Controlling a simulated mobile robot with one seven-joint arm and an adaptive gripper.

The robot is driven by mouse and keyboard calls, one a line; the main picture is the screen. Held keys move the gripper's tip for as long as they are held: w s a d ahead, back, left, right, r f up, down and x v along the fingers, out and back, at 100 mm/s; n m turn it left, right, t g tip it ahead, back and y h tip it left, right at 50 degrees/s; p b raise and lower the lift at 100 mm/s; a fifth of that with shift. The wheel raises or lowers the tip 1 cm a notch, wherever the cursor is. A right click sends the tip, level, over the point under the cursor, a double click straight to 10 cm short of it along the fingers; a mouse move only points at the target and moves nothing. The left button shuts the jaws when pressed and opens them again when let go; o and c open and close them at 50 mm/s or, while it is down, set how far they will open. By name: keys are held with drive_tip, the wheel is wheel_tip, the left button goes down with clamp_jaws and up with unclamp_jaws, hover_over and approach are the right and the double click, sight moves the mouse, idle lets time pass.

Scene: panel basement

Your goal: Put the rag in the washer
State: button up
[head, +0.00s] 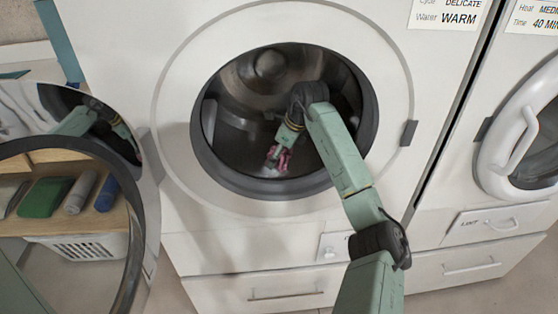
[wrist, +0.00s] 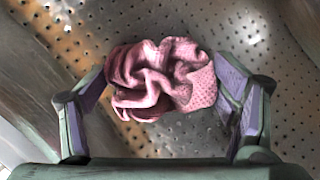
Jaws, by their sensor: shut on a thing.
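The washer (head: 180,190) is a white front loader with its round opening facing me. My arm reaches through the opening, and my gripper (head: 279,157) is inside the metal drum (head: 240,85). The rag (wrist: 160,75) is pink and crumpled. In the wrist view it sits between the two fingers of my gripper (wrist: 165,100), which are shut on it. The perforated drum wall (wrist: 270,40) shows behind the rag. In the head view the rag (head: 281,161) is a small pink patch low in the opening. I cannot tell whether it touches the drum.
The washer's round door (head: 140,225) stands open at the left. A second machine (head: 510,210) with a closed door stands at the right. The opening's dark rim (head: 270,188) surrounds my arm.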

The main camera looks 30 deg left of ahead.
sight(284, 154)
drive_tip(key=shift+f+p, duration=0.3)
drive_tip(key=shift+f, duration=1.85)
drive_tip(key=shift+f, duration=0.25)
drive_tip(key=o, duration=0.9)
drive_tip(key=shift+r, duration=0.1)
drive_tip(key=b+v, duration=0.1)
drive_tip(key=v, duration=0.5)
drive_tip(key=shift+w+d+r, duration=0.1)
drive_tip(key=shift+r, duration=0.1)
drive_tip(key=shift+d+r, duration=0.25)
drive_tip(key=shift+r, duration=0.4)
